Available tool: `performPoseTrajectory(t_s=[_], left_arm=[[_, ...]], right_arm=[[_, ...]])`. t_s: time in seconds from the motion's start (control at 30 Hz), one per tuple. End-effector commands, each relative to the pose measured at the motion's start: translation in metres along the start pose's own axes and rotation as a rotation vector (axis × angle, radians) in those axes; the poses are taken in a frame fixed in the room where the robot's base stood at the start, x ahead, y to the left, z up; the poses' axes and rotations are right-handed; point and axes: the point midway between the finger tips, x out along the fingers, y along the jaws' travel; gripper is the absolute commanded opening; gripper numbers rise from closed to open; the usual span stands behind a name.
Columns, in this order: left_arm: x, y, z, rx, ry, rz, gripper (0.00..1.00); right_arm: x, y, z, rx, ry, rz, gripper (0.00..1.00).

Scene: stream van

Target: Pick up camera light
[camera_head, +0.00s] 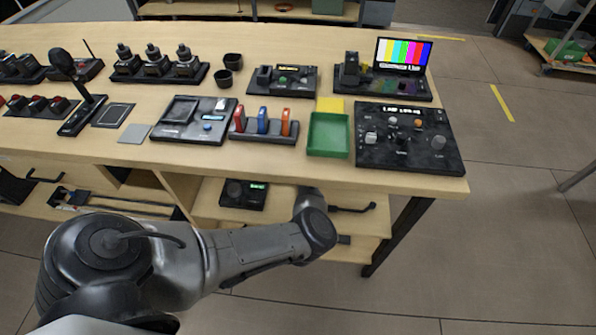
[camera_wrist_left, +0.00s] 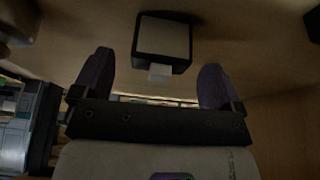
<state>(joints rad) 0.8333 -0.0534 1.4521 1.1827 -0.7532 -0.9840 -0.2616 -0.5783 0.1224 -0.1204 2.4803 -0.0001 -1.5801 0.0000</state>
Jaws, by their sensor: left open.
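A dark box with a pale square face, which looks like the camera light (camera_wrist_left: 162,40), shows at the top middle of the left wrist view. A small white tab sticks out at its near edge. My left gripper (camera_wrist_left: 156,62) is open, with one dark finger on each side of the box and a gap to both. I cannot tell how far the box is beyond the fingertips. In the head view my left arm reaches to the lower shelf under the table, and its gripper is hidden there. My right gripper is in neither view.
The tabletop (camera_head: 90,145) lies above the shelf (camera_head: 207,205). A dark device with a green display (camera_head: 243,194) stands on the shelf, left of my arm's end. A green tray (camera_head: 328,135) and several control panels stand on top. A table leg (camera_head: 398,235) is at the right.

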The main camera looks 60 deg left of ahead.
Motion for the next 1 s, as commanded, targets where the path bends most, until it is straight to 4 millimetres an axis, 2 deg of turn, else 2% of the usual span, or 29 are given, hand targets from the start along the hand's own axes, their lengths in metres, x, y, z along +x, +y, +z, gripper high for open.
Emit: performPoseTrajectory(t_s=[0.03, 0.23, 0.67, 1.0], left_arm=[[0.011, 0.000, 0.002, -0.001, -0.001, 0.002, 0.92], [0.029, -0.001, 0.001, 0.000, 0.000, 0.000, 0.92], [0.035, -0.001, -0.001, 0.001, 0.002, -0.001, 0.92], [0.035, -0.001, 0.000, 0.002, 0.002, -0.002, 0.60]], right_arm=[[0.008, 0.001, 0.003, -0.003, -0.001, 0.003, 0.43], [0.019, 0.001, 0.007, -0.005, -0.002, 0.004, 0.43], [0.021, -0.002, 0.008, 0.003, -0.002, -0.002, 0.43], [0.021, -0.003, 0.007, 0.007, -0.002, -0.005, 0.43]])
